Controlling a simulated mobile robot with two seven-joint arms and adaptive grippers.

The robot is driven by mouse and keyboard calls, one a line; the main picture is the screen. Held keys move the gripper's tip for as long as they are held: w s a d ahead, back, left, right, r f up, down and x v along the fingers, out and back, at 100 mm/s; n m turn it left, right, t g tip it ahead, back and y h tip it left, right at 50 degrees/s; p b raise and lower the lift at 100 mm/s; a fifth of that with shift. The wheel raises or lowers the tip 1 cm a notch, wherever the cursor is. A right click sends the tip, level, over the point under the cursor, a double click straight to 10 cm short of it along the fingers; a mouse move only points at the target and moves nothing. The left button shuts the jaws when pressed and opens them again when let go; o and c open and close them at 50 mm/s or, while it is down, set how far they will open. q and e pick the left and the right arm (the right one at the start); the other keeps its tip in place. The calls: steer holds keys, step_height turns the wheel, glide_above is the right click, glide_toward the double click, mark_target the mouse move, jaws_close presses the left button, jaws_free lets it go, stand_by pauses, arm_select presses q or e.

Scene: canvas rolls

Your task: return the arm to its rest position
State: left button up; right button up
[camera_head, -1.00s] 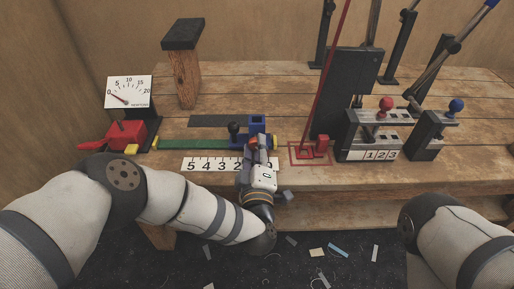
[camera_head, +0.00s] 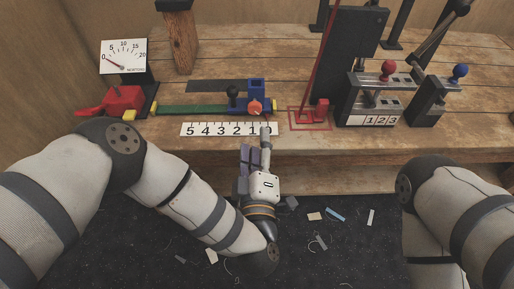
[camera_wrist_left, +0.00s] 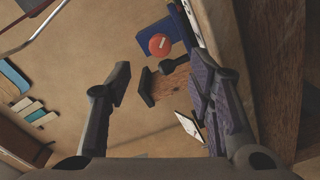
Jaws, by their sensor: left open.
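My left gripper (camera_head: 257,150) is in front of the table's front edge, close to the number strip. In the left wrist view its two fingers (camera_wrist_left: 163,95) are spread apart with nothing between them. My left arm reaches in from the left of the head view. My right arm (camera_head: 460,205) shows at the lower right, but its gripper is out of view.
A blue carriage with an orange-red knob (camera_head: 255,106) sits on a green rail (camera_head: 190,109) behind the number strip (camera_head: 228,129). A red clamp (camera_head: 122,100) and gauge (camera_head: 124,56) stand left. A black panel (camera_head: 352,50) and lever stand (camera_head: 367,108) stand right. Scraps litter the floor.

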arm_select(q)
steer(key=shift+s, duration=0.85)
steer(key=shift+r, duration=0.1)
